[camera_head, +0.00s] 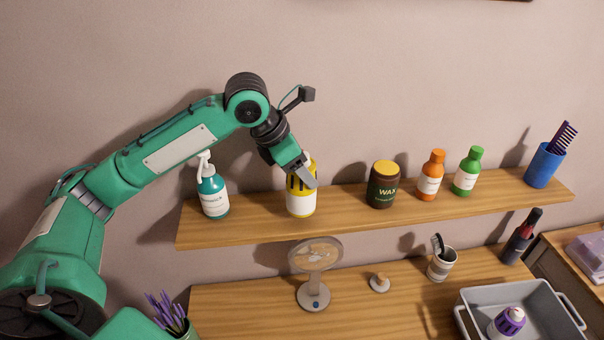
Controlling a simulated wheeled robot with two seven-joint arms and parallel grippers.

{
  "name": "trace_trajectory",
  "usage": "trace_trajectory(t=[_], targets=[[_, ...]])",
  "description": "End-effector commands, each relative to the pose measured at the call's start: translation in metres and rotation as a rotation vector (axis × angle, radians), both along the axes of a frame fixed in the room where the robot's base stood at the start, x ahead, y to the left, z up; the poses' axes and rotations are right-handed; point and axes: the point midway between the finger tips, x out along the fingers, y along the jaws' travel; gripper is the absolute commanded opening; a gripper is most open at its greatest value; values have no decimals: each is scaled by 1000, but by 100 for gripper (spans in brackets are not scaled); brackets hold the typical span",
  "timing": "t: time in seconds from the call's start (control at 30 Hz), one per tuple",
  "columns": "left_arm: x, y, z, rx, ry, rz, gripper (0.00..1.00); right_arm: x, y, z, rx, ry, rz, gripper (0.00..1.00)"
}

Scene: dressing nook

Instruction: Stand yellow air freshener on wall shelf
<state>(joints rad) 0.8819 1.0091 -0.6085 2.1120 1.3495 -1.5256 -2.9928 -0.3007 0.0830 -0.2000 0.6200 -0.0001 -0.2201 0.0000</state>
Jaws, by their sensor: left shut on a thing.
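The yellow air freshener (301,204), with a white label and a yellow band at its foot, is upright at the wall shelf (255,222), between the teal pump bottle and the dark wax jar. Its base appears to rest on the shelf board. My left gripper (305,178) reaches down from the upper left and is shut on the air freshener's upper part, hiding some of its top. My right gripper does not show.
On the shelf stand a teal pump bottle (213,194), wax jar (382,186), orange bottle (430,177), green bottle (467,172) and blue comb cup (543,166). Below are a round mirror (314,256), a toothbrush cup (441,264) and a grey bin (552,318) holding a purple-topped can (507,322).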

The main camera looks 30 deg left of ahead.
Motion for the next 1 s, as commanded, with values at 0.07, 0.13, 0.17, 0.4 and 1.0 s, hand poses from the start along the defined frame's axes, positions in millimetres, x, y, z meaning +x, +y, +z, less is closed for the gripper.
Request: trace_trajectory(t=[0.07, 0.13, 0.17, 0.4, 1.0], targets=[[-1, 0, -10, 1, 6, 0, 15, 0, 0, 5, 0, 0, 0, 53], [-1, 0, -19, 0, 6, 1, 15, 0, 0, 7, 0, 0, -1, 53], [-1, 0, -22, 0, 5, 0, 15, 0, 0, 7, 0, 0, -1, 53], [0, 0, -30, 0, 0, 0, 15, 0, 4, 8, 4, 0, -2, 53], [0, 0, -33, 0, 2, 0, 78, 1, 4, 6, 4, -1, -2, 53]])
